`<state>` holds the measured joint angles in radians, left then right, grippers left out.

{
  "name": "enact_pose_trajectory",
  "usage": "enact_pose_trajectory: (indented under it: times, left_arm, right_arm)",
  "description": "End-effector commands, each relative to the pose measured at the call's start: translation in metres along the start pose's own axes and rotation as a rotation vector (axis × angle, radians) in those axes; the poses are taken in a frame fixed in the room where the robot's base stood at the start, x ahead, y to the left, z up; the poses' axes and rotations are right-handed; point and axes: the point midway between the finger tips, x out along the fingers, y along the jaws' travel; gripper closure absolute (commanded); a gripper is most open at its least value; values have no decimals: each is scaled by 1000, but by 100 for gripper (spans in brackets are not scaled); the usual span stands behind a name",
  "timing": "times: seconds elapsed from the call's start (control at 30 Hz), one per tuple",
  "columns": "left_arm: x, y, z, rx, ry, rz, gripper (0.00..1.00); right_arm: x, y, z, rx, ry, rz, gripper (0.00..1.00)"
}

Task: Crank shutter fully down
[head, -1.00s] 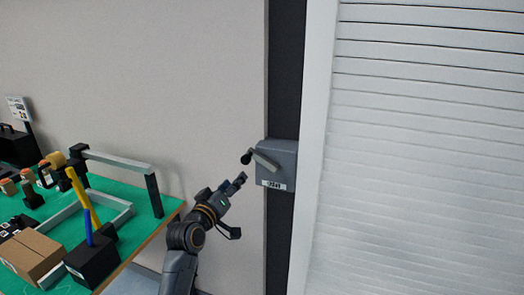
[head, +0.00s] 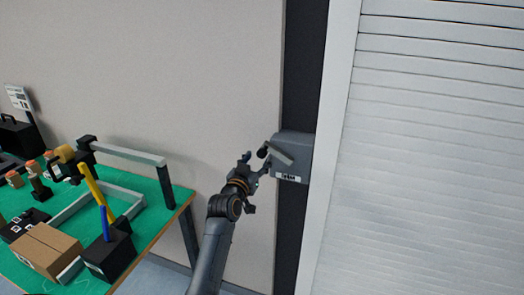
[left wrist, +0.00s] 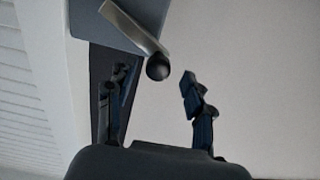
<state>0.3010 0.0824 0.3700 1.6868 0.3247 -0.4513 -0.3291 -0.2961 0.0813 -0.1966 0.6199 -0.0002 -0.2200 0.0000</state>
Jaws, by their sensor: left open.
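The shutter (head: 430,150) is a white slatted panel at the right of the head view, and its slats fill the visible opening. A grey crank box (head: 306,145) sits on the dark post beside it. Its crank arm (head: 281,155) points up and left and ends in a black knob (head: 262,152). My left gripper (head: 257,168) is open just below and left of the knob. In the left wrist view the knob (left wrist: 158,67) lies ahead of and between the open fingers (left wrist: 155,95), apart from both. The crank arm (left wrist: 133,27) shows above it. My right gripper is not in view.
A green-topped workbench (head: 150,207) stands at the left with a cardboard box (head: 45,250), a black block holding blue and yellow tools (head: 108,255), and a grey frame. Bare wall and free room lie between bench and post.

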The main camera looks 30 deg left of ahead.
Motion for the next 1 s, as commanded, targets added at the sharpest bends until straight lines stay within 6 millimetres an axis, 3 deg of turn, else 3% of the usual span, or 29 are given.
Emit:
enact_pose_trajectory:
  times: [0.1, 0.3, 0.7, 0.73, 0.9, 1.0]
  left_arm:
    - [19, 0, -2, -1, 0, 0, 48]
    - [37, 0, -1, -1, -1, 1, 48]
    - [43, 0, 0, -1, 0, 0, 48]
    - [43, 0, 0, -1, 0, 0, 50]
    - [43, 0, 0, -1, 0, 0, 84]
    - [43, 0, 0, -1, 0, 0, 100]
  right_arm:
    - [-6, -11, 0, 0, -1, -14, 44]
    - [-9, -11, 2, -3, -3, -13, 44]
    - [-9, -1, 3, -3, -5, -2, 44]
    - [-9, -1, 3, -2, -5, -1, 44]
    - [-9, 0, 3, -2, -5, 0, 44]
    - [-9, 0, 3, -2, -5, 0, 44]
